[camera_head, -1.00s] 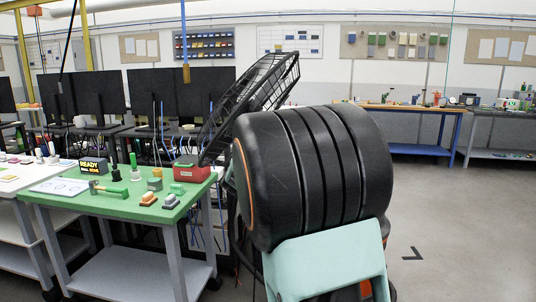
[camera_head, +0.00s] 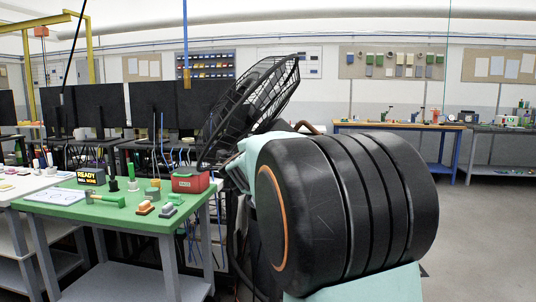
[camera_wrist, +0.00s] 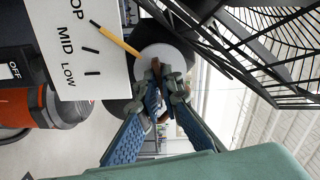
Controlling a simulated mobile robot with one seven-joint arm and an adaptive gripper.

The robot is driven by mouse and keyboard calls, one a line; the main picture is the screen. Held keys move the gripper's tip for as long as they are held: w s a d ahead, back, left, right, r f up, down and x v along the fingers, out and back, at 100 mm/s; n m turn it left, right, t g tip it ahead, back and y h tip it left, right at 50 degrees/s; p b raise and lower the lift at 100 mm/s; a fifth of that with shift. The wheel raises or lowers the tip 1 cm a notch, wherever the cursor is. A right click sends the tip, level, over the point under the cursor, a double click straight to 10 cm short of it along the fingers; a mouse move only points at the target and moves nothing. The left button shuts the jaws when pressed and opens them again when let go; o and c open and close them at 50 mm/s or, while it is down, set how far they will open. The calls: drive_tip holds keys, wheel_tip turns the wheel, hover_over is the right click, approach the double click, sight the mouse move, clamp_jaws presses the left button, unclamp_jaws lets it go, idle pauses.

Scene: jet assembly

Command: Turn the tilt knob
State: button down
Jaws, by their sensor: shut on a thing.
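The tilt knob shows in the wrist view as a small brown grip (camera_wrist: 156,68) in front of a pale round disc (camera_wrist: 172,55). My gripper (camera_wrist: 156,88), with blue padded fingers, is shut on the knob. A yellow pointer (camera_wrist: 115,38) runs from the disc across a white panel (camera_wrist: 75,85) marked "MID", "LOW" and a partly cut-off "OP". Its tip lies nearest the cut-off word. The black fan (camera_head: 262,95) stands with its cage tilted in the head view. There, my arm hides the knob and the gripper.
The fan's cage (camera_wrist: 255,50) is close to my gripper in the wrist view. An orange and grey part (camera_wrist: 62,106) sits by an "OFF" label. A green table (camera_head: 150,217) with a red box (camera_head: 190,181) and tools stands left. Open floor lies at right.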

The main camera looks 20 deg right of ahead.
drive_tip(key=shift+f+m+b, duration=0.4)
drive_tip(key=shift+m+b, duration=0.15)
drive_tip(key=shift+m, duration=0.55)
drive_tip(key=shift+r, duration=0.1)
drive_tip(key=c, duration=2.1)
unclamp_jaws()
drive_tip(key=shift+a+r, duration=0.1)
drive_tip(key=shift+r, duration=0.1)
drive_tip(key=shift+v, duration=3.75)
